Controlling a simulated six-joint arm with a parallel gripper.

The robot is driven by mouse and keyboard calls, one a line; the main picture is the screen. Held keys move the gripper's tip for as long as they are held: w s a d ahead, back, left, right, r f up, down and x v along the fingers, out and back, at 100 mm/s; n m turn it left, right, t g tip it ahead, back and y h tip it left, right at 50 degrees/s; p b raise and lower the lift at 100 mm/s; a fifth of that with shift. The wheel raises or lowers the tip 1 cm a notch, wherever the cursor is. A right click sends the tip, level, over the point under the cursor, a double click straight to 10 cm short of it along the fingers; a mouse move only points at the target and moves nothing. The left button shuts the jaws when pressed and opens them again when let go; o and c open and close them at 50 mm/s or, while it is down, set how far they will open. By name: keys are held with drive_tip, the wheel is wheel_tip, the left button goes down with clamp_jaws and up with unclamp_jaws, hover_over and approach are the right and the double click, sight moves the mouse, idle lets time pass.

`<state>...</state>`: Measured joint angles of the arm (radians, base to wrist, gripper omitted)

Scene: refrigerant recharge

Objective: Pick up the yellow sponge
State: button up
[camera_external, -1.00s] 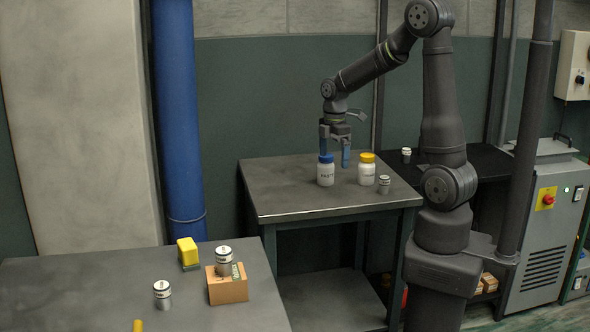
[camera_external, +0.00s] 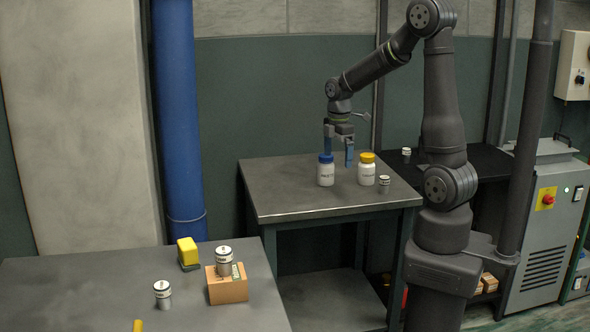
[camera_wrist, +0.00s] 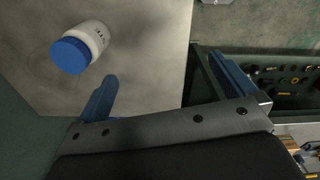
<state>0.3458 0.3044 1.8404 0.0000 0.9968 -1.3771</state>
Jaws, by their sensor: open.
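The yellow sponge (camera_external: 187,250) is a small yellow block on the near left table, at the left of a cardboard box. A dark green part shows under it. My gripper (camera_external: 339,160) is over the back table, far to the right of the sponge. Its two blue fingers are apart with nothing held between them. In the wrist view my gripper (camera_wrist: 165,90) shows both blue fingers spread wide. The sponge is not in the wrist view.
A blue-capped white bottle (camera_external: 326,171), also in the wrist view (camera_wrist: 82,46), and a yellow-capped bottle (camera_external: 366,170) stand near my gripper. The cardboard box (camera_external: 227,288) carries a can (camera_external: 224,257). Another can (camera_external: 162,295) stands nearby. A blue pipe (camera_external: 178,120) rises behind the near table.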

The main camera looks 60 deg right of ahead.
drive_tip(key=c, duration=0.4)
drive_tip(key=w+a+r, duration=0.3)
drive_tip(key=w+a, duration=0.8)
drive_tip(key=a, duration=0.1)
wheel_tip(320, 180, up, 4)
drive_tip(key=r, duration=0.1)
hover_over(186, 243)
wheel_tip(186, 243, down, 17)
drive_tip(key=shift+d+f, duration=0.1)
